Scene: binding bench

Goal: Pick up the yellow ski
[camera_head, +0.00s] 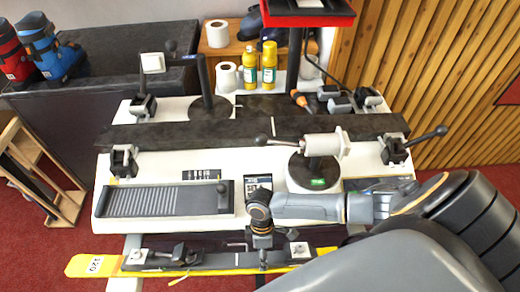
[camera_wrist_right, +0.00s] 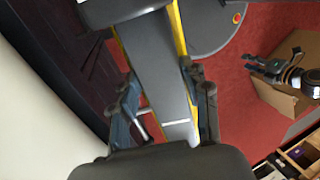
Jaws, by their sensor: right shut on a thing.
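The yellow ski (camera_head: 82,266) lies level along the front of the bench, with a white "120" label near its left tip and a dark plate with binding parts on top. My right gripper (camera_head: 263,258) reaches down over the ski, right of its middle, and hides part of it. In the right wrist view the ski (camera_wrist_right: 158,75) runs between the two fingers of my right gripper (camera_wrist_right: 165,112), as a grey strip with yellow edges. The fingers are shut on it from both sides. I cannot tell whether the ski still rests on its supports.
The white bench (camera_head: 108,205) holds dark clamps, a jig and a white-handled lever (camera_head: 320,146). Yellow bottles (camera_head: 250,66) and paper rolls stand behind. Ski boots (camera_head: 38,45) are at the upper left. A wooden rack (camera_head: 40,175) stands left. A cardboard box (camera_wrist_right: 285,95) sits on red carpet.

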